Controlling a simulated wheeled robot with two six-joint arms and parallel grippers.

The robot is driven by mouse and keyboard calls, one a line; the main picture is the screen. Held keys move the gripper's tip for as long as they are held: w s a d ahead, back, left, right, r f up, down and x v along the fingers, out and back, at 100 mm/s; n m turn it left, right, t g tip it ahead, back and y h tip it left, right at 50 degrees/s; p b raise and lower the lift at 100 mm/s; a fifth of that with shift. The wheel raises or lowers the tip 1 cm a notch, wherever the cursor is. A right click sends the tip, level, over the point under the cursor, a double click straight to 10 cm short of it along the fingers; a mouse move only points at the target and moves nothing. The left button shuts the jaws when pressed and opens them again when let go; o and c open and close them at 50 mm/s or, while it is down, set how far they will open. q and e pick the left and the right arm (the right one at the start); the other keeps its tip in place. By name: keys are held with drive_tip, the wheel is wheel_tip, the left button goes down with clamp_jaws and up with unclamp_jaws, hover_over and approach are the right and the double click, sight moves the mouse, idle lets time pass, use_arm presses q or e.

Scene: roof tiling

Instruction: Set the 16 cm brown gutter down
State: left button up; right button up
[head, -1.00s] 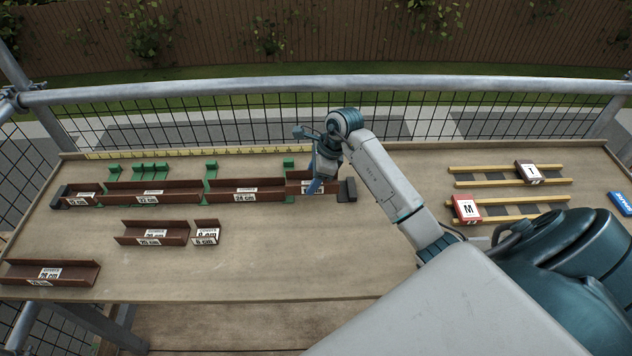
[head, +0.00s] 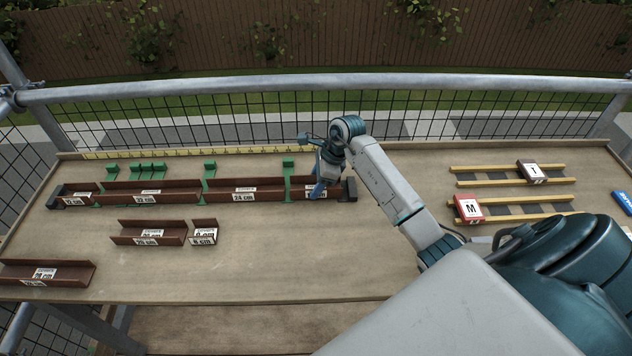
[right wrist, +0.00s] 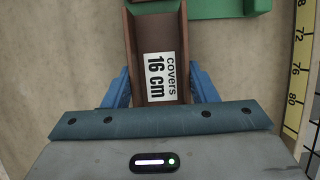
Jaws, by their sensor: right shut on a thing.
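The 16 cm brown gutter (head: 335,192) lies at the right end of the row of brown gutters, between the 24 cm gutter (head: 263,194) and the black end block (head: 349,189). Its white label reads "covers 16 cm" in the right wrist view (right wrist: 160,78). My right gripper (head: 317,188) is shut on it, with a blue finger against each outer side wall. A green bracket (right wrist: 213,8) shows at the gutter's far end in the right wrist view. Whether the gutter's underside touches its support is hidden. My left gripper is not in view.
The 32 cm (head: 150,197) and 12 cm (head: 75,200) gutters continue the row leftward. A yellow ruler (head: 190,153) runs behind it. Loose gutters (head: 45,273) lie front left. Yellow rails (head: 515,182) with M (head: 468,209) and T (head: 532,172) blocks stand right. The board's front middle is clear.

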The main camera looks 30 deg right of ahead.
drive_tip(key=o, duration=1)
drive_tip(key=shift+f, duration=0.1)
drive_tip(key=shift+r+p, duration=0.4)
drive_tip(key=shift+p, duration=0.1)
drive_tip(key=shift+d+r, duration=0.2)
drive_tip(key=shift+r, duration=0.05)
drive_tip(key=b+v, duration=0.4)
drive_tip(key=v, duration=0.7)
drive_tip(key=shift+r, duration=0.2)
drive_tip(key=shift+s+f, duration=0.1)
drive_tip(key=shift+s, duration=0.05)
